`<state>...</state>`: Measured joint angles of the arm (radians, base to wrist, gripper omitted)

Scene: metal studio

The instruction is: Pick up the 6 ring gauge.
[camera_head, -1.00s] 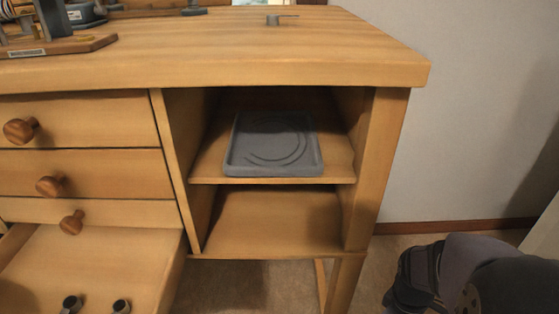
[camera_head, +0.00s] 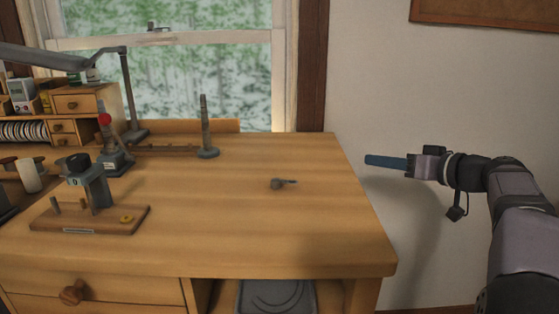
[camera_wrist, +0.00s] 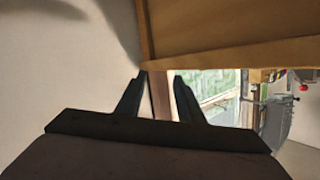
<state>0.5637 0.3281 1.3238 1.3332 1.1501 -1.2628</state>
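My gripper (camera_head: 378,161) is off the right edge of the bench, in front of the pale wall, pointing left. The small grey piece does not show clearly there.
A wooden-based device (camera_head: 92,210), a lamp (camera_head: 128,90) and a small drawer cabinet (camera_head: 82,102) are at the left. A window is behind.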

